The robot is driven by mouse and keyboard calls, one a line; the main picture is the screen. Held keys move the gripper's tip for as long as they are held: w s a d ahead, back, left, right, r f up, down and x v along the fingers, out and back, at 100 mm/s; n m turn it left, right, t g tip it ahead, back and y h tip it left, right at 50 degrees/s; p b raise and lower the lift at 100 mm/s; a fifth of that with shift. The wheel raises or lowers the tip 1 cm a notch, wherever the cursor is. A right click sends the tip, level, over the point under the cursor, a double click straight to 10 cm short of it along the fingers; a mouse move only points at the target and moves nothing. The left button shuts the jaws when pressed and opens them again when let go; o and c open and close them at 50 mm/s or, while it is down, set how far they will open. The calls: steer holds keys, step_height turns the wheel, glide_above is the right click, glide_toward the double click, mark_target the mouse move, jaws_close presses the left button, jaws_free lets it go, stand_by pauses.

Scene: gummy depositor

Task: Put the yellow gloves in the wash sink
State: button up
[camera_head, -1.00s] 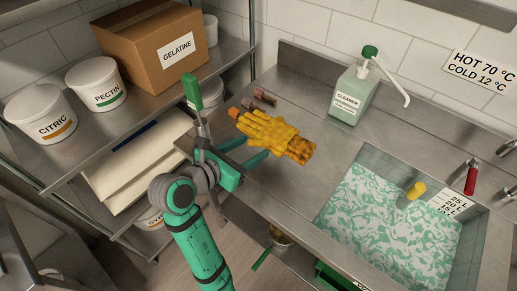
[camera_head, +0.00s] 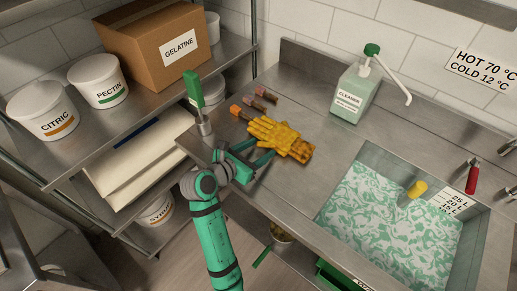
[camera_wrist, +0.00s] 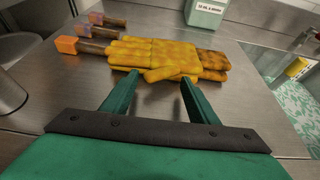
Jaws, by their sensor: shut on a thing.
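The yellow gloves (camera_head: 283,140), mottled with brown at the cuff end, lie in a pile on the steel counter. They also show in the wrist view (camera_wrist: 180,58), just ahead of my fingers. My gripper (camera_head: 256,152) is low at the gloves' near-left side. In the wrist view my gripper (camera_wrist: 155,78) has its two fingers apart with glove material at the tips, shut on the gloves. The exact contact is partly hidden. The wash sink (camera_head: 385,165) is to the right, full of green-and-white foamy water.
Several brushes or scrapers with coloured ends (camera_head: 255,101) lie just behind the gloves. A cleaner pump bottle (camera_head: 355,95) stands at the back. A yellow object (camera_head: 417,189) is at the sink's far wall. The counter between gloves and sink is clear.

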steer(key=o, duration=1.5)
